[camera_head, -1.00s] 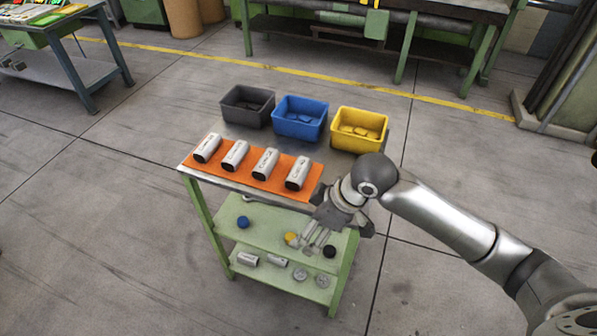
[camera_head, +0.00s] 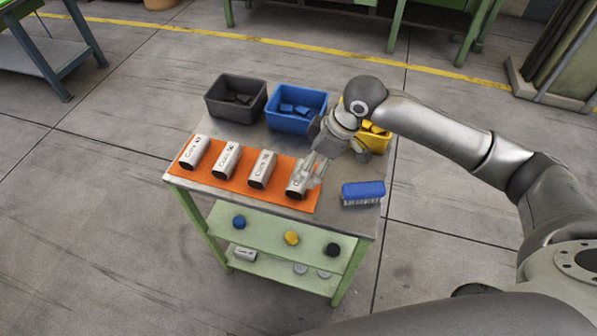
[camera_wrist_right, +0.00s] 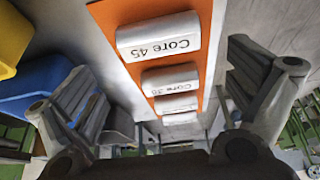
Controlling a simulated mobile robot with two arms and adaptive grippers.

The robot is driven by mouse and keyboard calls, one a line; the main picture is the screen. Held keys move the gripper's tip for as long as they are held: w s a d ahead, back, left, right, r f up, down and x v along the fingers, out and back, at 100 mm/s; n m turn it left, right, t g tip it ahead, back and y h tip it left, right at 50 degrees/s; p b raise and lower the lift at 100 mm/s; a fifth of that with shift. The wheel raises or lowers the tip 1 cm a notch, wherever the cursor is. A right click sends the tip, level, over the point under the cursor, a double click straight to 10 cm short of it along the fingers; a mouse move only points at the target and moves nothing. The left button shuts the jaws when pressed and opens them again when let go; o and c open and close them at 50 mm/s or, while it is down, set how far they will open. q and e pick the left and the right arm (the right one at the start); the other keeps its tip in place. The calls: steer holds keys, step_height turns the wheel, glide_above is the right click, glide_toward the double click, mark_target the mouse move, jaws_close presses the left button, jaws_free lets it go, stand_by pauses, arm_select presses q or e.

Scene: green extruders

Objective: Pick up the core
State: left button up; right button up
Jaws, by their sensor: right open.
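Several pale cylindrical cores with dark ends lie in a row on an orange mat (camera_head: 215,183) on the table. The rightmost core (camera_head: 297,188) is partly hidden by my right gripper (camera_head: 316,172) in the head view. In the right wrist view, the closest core (camera_wrist_right: 158,38) reads "Core 45", with another core (camera_wrist_right: 170,79) beyond it. My right gripper (camera_wrist_right: 165,62) is open and empty, its fingers spread to either side of the row. It is over or beside the rightmost core; I cannot tell whether they touch. My left gripper is not in view.
A grey bin (camera_head: 236,108), a blue bin (camera_head: 290,122) and a yellow bin (camera_head: 377,141) stand behind the mat. A blue brush (camera_head: 363,192) lies at the table's right. The green lower shelf (camera_head: 265,229) holds small caps and parts.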

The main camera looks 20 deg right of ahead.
mark_target(294, 190)
steer(key=shift+x, duration=0.9)
steer(key=shift+a+f, duration=0.15)
steer(key=shift+f, duration=0.15)
steer(key=p+x, duration=0.1)
steer(key=x, duration=0.4)
steer(key=shift+c, duration=1.7)
steer(key=c, duration=0.5)
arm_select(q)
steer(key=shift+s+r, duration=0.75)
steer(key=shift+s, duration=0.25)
arm_select(e)
steer(key=shift+c, duration=1.1)
